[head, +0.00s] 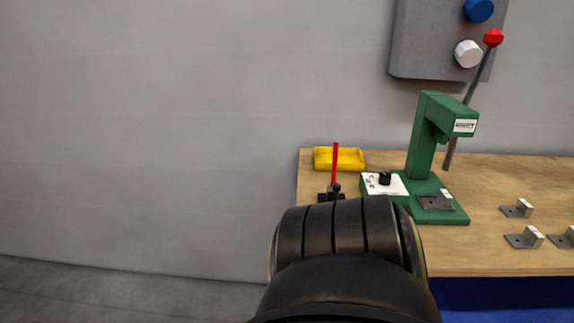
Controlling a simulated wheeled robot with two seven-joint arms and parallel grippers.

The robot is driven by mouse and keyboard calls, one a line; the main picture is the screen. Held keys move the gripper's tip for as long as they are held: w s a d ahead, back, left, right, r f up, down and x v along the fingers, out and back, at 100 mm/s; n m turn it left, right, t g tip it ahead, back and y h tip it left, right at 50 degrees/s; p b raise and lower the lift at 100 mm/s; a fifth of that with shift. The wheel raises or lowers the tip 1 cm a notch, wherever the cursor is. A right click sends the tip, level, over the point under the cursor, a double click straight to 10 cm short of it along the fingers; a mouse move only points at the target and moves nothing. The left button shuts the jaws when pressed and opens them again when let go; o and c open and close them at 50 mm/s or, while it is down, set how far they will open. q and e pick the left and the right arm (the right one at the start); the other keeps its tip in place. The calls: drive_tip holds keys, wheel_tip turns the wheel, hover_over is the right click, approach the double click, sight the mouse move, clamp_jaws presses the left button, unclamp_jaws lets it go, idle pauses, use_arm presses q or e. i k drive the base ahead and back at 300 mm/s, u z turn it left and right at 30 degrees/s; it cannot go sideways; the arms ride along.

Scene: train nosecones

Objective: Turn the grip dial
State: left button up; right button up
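The dial (385,178) is a small black knob on a white-topped panel (372,190) with small dark markings, too small to read. The panel sits on a green box at the left foot of a green press (424,140). Neither gripper shows in the head view. A large black rounded link, which looks like part of my own arm, fills the bottom middle and hides the table's front left part. Nothing is seen touching the dial.
The wooden table (500,180) also holds a yellow tray (340,165), a red upright rod (335,162) on a black base, and several metal brackets (524,238). The press lever (463,110) has a red knob. A grey wall box (430,45) carries blue and white buttons.

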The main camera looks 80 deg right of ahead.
sight(385, 178)
drive_tip(key=i, duration=0.75)
drive_tip(key=z, duration=3.35)
drive_tip(key=i, duration=0.5)
drive_tip(key=z, duration=0.1)
